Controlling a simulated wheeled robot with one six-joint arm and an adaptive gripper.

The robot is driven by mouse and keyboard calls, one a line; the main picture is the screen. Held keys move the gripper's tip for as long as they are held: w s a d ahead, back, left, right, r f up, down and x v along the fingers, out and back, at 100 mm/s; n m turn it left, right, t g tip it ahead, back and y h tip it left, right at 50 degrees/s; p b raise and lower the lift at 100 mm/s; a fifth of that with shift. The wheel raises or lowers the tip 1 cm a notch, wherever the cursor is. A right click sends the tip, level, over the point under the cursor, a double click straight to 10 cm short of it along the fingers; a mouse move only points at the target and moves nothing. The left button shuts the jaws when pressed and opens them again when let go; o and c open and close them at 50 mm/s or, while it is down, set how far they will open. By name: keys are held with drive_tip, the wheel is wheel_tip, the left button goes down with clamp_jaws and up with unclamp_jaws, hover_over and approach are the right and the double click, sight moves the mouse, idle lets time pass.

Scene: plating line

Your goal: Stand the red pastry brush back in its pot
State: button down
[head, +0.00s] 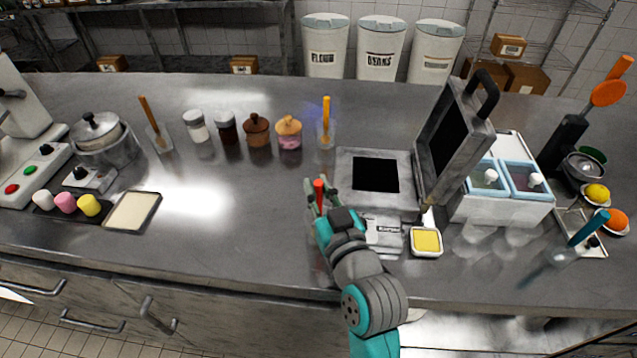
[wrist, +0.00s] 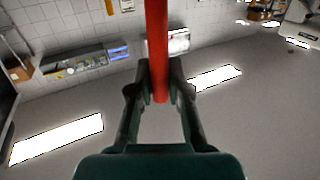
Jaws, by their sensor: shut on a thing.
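My gripper (head: 320,192) is above the counter near its front edge, left of the black press. It is shut on the red pastry brush. The brush's red handle (head: 319,188) shows between the fingers in the head view. In the wrist view the red handle (wrist: 157,40) runs from the top edge down between the fingertips (wrist: 160,82). The brush's bristles are not visible. A faint clear shape (head: 316,262) shows below the gripper, partly behind my arm; I cannot tell whether it is the brush's pot.
Clear pots with an orange brush (head: 326,112), a brown brush (head: 149,115) and a blue brush (head: 588,228) stand on the counter. The open press (head: 345,165), a scale (head: 384,240) and a yellow dish (head: 426,242) are close by. The counter (head: 235,215) left of my gripper is clear.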

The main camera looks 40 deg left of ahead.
drive_tip(key=c, duration=1)
unclamp_jaws()
drive_tip(key=shift+c, duration=0.2)
drive_tip(key=shift+d, duration=0.1)
drive_tip(key=v, duration=1.2)
drive_tip(key=s+d+f+m+t+h, duration=0.2)
drive_tip(key=d+f+m+t+h, duration=0.15)
drive_tip(key=d+f, duration=0.6)
drive_tip(key=s+d+f+m+t+h, duration=0.2)
drive_tip(key=s+d+f+m+h, duration=0.25)
drive_tip(key=d, duration=0.75)
drive_tip(key=s+d+f+m+h, duration=0.1)
drive_tip(key=s+d+h, duration=0.2)
drive_tip(key=s+d, duration=0.3)
drive_tip(key=s+d+f+m+h, duration=0.2)
drive_tip(key=s+d+h, duration=0.2)
drive_tip(key=s+d, duration=0.3)
drive_tip(key=s, duration=0.4)
drive_tip(key=shift+s+m, duration=0.3)
drive_tip(key=shift+s, duration=0.05)
